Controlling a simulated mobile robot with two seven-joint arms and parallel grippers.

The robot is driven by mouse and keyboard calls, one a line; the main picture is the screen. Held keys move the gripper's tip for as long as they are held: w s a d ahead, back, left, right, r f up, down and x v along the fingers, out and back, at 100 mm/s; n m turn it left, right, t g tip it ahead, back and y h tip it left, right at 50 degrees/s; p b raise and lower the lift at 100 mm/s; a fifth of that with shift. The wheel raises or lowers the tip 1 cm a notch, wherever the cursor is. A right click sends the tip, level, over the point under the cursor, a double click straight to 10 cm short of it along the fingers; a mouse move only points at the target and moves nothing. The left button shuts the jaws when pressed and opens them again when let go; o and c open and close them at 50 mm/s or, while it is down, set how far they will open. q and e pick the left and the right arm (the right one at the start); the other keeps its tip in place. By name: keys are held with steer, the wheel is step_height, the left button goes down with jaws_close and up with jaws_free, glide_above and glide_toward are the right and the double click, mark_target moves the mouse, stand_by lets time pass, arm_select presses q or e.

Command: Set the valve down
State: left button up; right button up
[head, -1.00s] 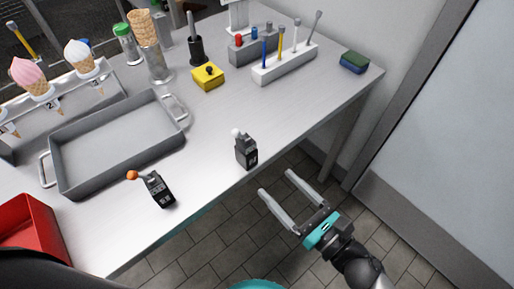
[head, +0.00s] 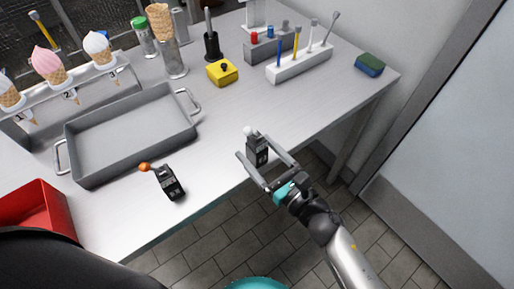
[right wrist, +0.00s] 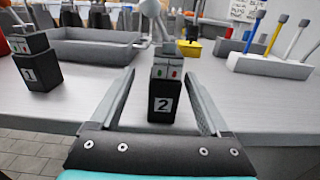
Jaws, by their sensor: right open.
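A small black lever box marked 2 (head: 258,152), with a white ball on its lever, stands upright near the table's front edge. My right gripper (head: 253,146) is open, with one finger on each side of this box; gaps show between fingers and box in the right wrist view (right wrist: 166,98). A second black lever box marked 1 (head: 170,183), with an orange ball, stands to the left, clear of the gripper. It also shows in the right wrist view (right wrist: 38,68). Its lever is tilted left in the head view. My left gripper is not in view.
A grey tray (head: 130,165) with handles lies left of the boxes, and a red bin (head: 38,212) stands at the near left. A yellow block (head: 222,73), a white rack (head: 300,66) and a sponge (head: 370,64) are further back. The table between is clear.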

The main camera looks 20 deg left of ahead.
steer(key=x, duration=0.4)
steer(key=shift+w, duration=0.4)
jaws_close()
